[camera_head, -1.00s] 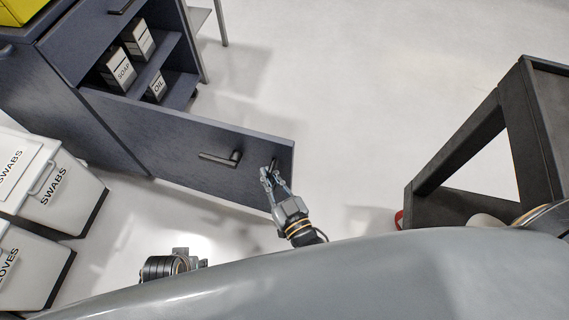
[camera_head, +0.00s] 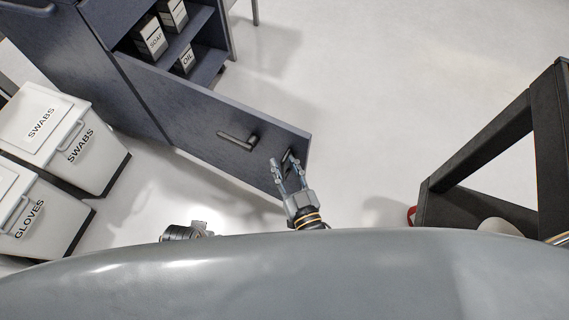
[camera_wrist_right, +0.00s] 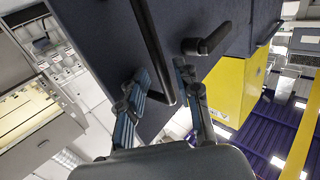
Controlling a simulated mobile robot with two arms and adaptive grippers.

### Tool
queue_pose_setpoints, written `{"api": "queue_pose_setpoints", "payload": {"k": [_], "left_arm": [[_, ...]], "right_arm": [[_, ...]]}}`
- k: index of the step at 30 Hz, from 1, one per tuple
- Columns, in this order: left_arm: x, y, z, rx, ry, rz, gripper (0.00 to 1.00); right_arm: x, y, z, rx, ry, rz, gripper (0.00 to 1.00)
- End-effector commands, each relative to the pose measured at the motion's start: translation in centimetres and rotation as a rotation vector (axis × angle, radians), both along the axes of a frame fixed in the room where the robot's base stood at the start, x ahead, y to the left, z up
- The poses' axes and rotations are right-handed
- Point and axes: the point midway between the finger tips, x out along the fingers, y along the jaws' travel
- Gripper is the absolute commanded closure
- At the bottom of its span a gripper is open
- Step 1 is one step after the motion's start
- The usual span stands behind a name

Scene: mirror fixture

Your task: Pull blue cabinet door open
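The blue cabinet door (camera_head: 205,118) stands swung out from the dark blue cabinet (camera_head: 100,75), showing open shelves behind it. A black lever handle (camera_head: 238,141) is on its face. A black bar handle (camera_head: 288,160) is near its free edge. My right gripper (camera_head: 285,165) is at this bar, its fingers apart. In the right wrist view, the bar (camera_wrist_right: 152,45) ends between the spread fingers (camera_wrist_right: 163,78); whether they touch it is unclear. A lever handle (camera_wrist_right: 207,40) also shows there. My left arm's end (camera_head: 187,232) shows only partly at the bottom; its fingers are unclear.
White bins marked SWABS (camera_head: 62,140) and GLOVES (camera_head: 35,222) stand left. A dark frame (camera_head: 480,150) stands at the right. Soap (camera_head: 150,38) and oil (camera_head: 185,61) boxes sit on the shelves. The floor (camera_head: 370,100) between door and frame is clear.

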Motion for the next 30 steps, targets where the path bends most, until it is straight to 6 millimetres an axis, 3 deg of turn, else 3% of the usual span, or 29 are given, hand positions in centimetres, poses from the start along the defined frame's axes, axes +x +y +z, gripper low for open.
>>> {"api": "queue_pose_setpoints", "payload": {"k": [8,21,30], "left_arm": [[0.1,0.0,0.1,-0.001,-0.002,0.001,0.60],[0.1,0.0,0.0,0.000,-0.001,0.001,0.60],[0.0,0.0,0.0,0.000,-0.001,0.000,0.60]], "right_arm": [[-1.0,-0.2,0.0,0.000,0.001,0.002,0.67],[-9.3,-2.8,-0.1,0.000,0.003,0.000,0.67],[-11.5,-3.6,0.0,0.000,0.000,-0.001,0.67]]}}
